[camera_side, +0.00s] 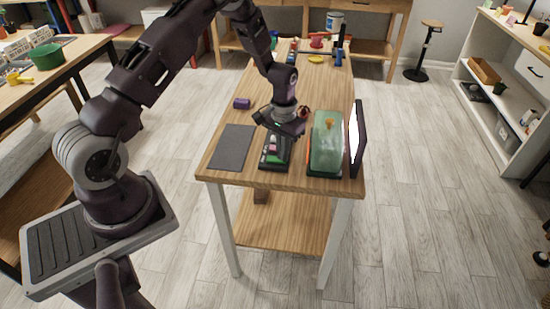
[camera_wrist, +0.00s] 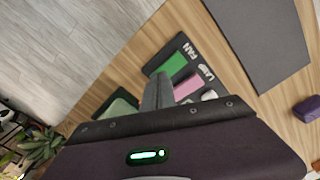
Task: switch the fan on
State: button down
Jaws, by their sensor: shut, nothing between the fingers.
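A black switch panel (camera_side: 263,163) lies on the wooden table below my gripper. In the wrist view, the panel (camera_wrist: 186,43) carries the white words FAN and LAMP. A green switch (camera_wrist: 173,66) sits beside FAN and a pink switch (camera_wrist: 187,87) beside LAMP. My gripper (camera_wrist: 160,80) is shut and empty, its fingertips over the panel close to the green switch and pink switch. I cannot tell whether they touch. In the side view, my gripper (camera_side: 280,132) hides part of the panel. I cannot make out a fan.
A dark grey mat (camera_side: 232,147) lies left of the panel, with a purple block (camera_side: 242,104) behind it. A green translucent case (camera_side: 327,143) and an upright lit screen (camera_side: 356,138) stand to the right. Several small items sit at the table's far end.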

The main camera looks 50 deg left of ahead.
jog(key=shift+r, duration=3.45)
jog(key=s+d+r+m+t, duration=0.1)
jog(key=s+d+r, duration=0.25)
jog(key=r, duration=0.55)
jog(key=s+d+r+t, duration=0.25)
jog(key=s+r, duration=0.25)
jog(key=r, duration=0.5)
jog(key=s+d+r+m+t, duration=0.1)
jog(key=s+d+r, duration=0.1)
jog(key=s, duration=0.7)
jog(key=s+d+r+m+t, duration=0.1)
jog(key=s+d+r, duration=0.2)
jog(key=s, duration=0.6)
jog(key=shift+s+d+r, duration=0.3)
jog(key=shift+s+r, duration=0.05)
